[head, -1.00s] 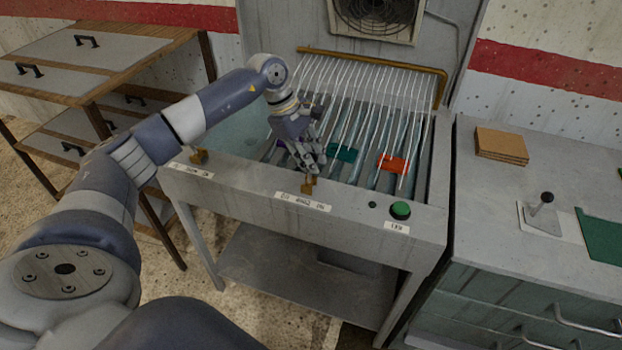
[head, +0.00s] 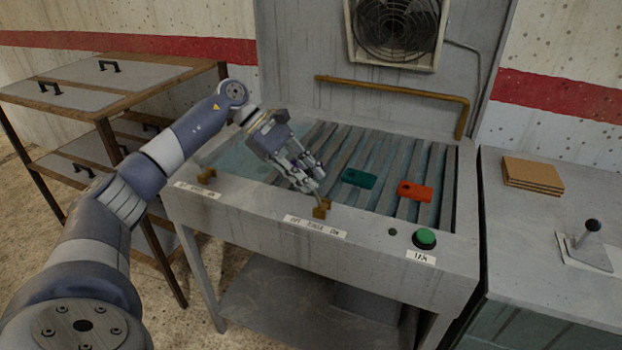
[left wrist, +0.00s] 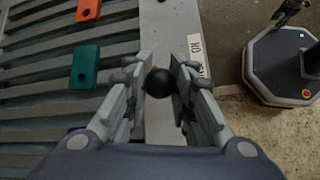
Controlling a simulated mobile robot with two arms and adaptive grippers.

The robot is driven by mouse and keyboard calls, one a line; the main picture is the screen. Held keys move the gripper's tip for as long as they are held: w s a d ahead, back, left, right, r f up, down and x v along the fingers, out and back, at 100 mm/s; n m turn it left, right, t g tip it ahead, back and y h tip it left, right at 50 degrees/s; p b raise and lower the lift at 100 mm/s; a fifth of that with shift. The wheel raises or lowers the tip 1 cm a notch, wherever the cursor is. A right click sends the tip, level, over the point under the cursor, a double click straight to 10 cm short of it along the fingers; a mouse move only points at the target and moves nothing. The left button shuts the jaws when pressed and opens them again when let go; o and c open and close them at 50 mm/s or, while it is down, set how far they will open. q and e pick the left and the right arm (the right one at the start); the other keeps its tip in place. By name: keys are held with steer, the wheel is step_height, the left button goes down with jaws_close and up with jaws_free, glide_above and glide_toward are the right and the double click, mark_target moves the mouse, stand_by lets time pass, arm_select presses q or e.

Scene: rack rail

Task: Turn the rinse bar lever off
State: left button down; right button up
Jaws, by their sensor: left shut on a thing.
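The rinse bar lever sits at the front edge of the sink, with its brass base (head: 322,209) behind a white label (head: 315,227). Its black ball knob (left wrist: 160,81) shows between the fingers in the left wrist view. My left gripper (head: 311,188) is shut on the lever. It also fills the lower part of the left wrist view (left wrist: 160,85). The brass rinse bar (head: 390,86) runs along the back of the sink with no water streams falling from it. My right gripper is not in view.
A teal block (head: 358,178) and an orange block (head: 415,191) lie on the slats. A second brass fitting (head: 206,176) is on the left front edge. A green button (head: 425,238) is at the right front. A counter with brown boards (head: 532,173) stands at the right.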

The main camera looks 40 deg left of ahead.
arm_select(q)
steer(key=shift+a, duration=0.4)
steer(key=c, duration=1.6)
jaws_free()
steer(key=shift+o, duration=1.3)
steer(key=shift+s+a, duration=0.15)
steer(key=shift+r, duration=0.3)
steer(key=v, duration=1.1)
steer(key=shift+a, duration=0.3)
steer(key=shift+s+f, duration=0.1)
steer(key=shift+s, duration=0.05)
